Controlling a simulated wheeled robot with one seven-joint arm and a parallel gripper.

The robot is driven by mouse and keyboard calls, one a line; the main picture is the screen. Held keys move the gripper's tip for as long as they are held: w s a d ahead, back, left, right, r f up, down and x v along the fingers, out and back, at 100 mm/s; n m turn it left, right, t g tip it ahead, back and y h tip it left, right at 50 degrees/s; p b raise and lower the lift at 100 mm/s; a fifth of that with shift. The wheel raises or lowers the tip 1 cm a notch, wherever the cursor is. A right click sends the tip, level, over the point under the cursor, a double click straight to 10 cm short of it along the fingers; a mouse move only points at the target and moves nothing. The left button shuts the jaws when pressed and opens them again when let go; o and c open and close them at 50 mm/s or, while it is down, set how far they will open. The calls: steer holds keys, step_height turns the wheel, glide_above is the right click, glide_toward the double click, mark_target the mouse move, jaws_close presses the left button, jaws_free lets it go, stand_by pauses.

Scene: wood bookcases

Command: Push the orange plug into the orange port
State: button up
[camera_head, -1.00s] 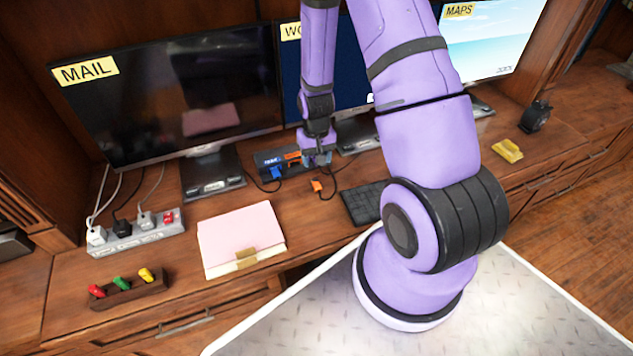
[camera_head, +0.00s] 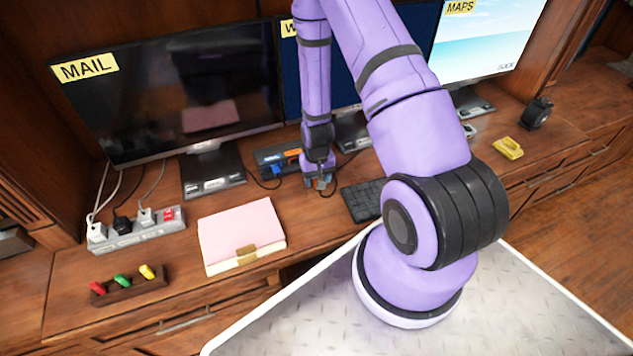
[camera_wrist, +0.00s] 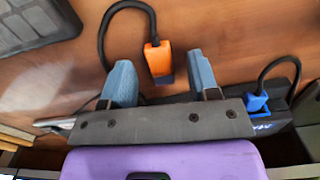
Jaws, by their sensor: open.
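The orange plug (camera_wrist: 158,60) lies on the desk with a black cable curving from its back end, seen in the wrist view. My gripper (camera_wrist: 163,78) is open, its two blue fingers on either side of the plug with gaps to both. In the head view my gripper (camera_head: 320,180) is low over the desk and hides the plug. The dark port box (camera_head: 268,157) stands behind it, with an orange port (camera_head: 294,153) on its front partly beside my wrist. In the wrist view the box is mostly hidden behind my gripper body.
A blue plug (camera_head: 277,170) with a black cable sits at the box, also in the wrist view (camera_wrist: 257,103). A black keyboard (camera_head: 362,200) is just right of my gripper. Monitors stand behind. A pink folder (camera_head: 240,232) lies front left.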

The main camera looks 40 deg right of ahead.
steer(key=shift+f, duration=0.4)
steer(key=c, duration=1)
steer(key=shift+r, duration=0.15)
